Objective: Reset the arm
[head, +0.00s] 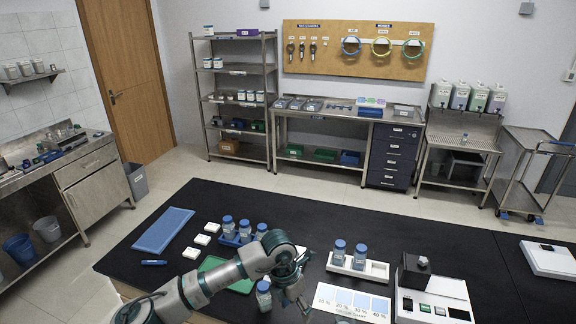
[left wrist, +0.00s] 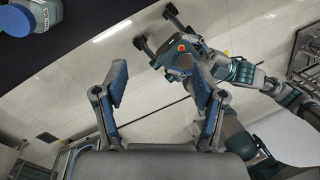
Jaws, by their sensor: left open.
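My left arm comes in from the left over the black bench in the head view. Its gripper (head: 297,283) is above the front middle of the bench, just right of a blue-lidded jar (head: 264,298). In the left wrist view the left gripper (left wrist: 158,78) has its two fingers spread wide with nothing between them. My other arm shows beyond it in that view. Its right gripper (left wrist: 158,30) has its fingers apart and appears empty, over the pale floor.
Several blue-lidded jars stand in a blue rack (head: 237,240); a white rack (head: 357,268) holds two more. A blue mat (head: 163,231), a green mat (head: 238,284), a percentage card (head: 348,302) and a white instrument (head: 432,298) lie around.

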